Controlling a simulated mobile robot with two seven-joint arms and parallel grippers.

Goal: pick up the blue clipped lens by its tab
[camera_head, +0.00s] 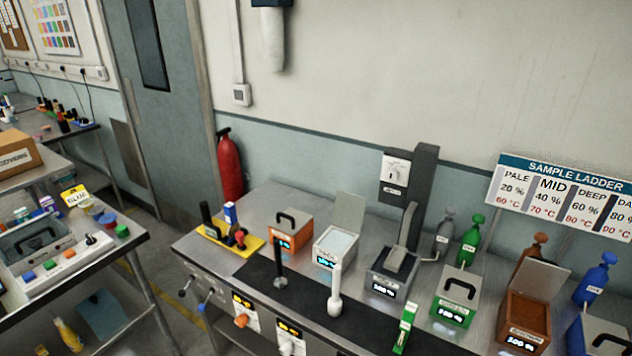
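I cannot clearly make out a blue clipped lens with a tab. A small blue round piece (107,219) lies at the right end of the left bench, near a green one (122,231); it is too small to tell whether it is a lens. A blue-and-white upright item (230,213) stands on a yellow tray (212,231) at the main bench's left end, beside a black upright piece and a red piece. Neither of my grippers is in view.
Several bath modules line the main bench, among them an orange-lidded one (291,229), a grey one (388,283) and a green one (456,296). A black rod (280,268) and a white rod (335,290) stand in front. A floor gap separates the benches.

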